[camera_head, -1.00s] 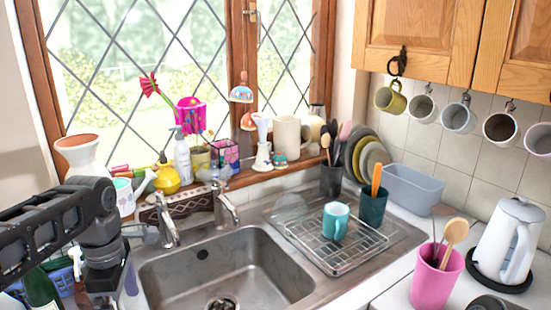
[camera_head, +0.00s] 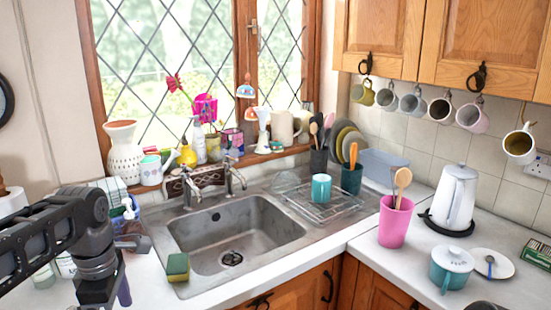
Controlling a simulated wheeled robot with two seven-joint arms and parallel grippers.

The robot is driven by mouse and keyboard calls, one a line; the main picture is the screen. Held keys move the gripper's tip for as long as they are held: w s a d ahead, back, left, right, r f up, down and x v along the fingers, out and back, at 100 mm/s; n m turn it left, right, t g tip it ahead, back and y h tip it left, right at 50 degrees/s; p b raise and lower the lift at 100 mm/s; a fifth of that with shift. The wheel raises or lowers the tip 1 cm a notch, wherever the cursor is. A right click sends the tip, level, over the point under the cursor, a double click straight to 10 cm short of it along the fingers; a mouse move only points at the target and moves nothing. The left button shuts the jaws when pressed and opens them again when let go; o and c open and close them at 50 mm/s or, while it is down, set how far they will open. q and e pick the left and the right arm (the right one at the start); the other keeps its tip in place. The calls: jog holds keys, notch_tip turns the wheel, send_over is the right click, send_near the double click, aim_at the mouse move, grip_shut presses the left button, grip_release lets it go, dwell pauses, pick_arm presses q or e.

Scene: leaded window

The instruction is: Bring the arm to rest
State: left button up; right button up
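My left arm (camera_head: 45,240) comes in from the left, bent downward at its black wrist over the counter left of the sink. My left gripper (camera_head: 100,292) is at the bottom edge of the view. Its fingertips are cut off or hidden, so I cannot see whether it is open or holds anything. Only a small dark part, which looks like my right arm, shows at the bottom right edge. My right gripper is not in view.
The sink (camera_head: 235,240) has a yellow-green sponge (camera_head: 178,267) at its front left corner. A teal mug (camera_head: 321,187) stands on the drying rack (camera_head: 345,209). A pink utensil cup (camera_head: 394,222), kettle (camera_head: 455,197) and teal pot (camera_head: 450,268) stand right. Bottles crowd the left arm.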

pick_arm(q)
jog(key=w+d+f+m+h, duration=0.15)
jog(key=d+f+m, duration=0.4)
jog(key=f, duration=0.65)
jog(key=w+d+f+m+h, duration=0.15)
jog(key=d+f+m, duration=0.25)
jog(key=d+f, duration=0.5)
jog(key=s+d+f+m, duration=0.4)
jog(key=s+f, duration=0.4)
jog(key=f, duration=0.3)
jog(key=s+d+f+m+h, duration=0.1)
jog(key=s+d+f+m, duration=0.4)
jog(key=s+f, duration=0.4)
notch_tip(320, 180, down, 2)
jog(key=shift+s+d+t, duration=0.15)
jog(key=shift+d+t, duration=0.15)
jog(key=shift+d, duration=0.35)
jog(key=shift+m, duration=0.25)
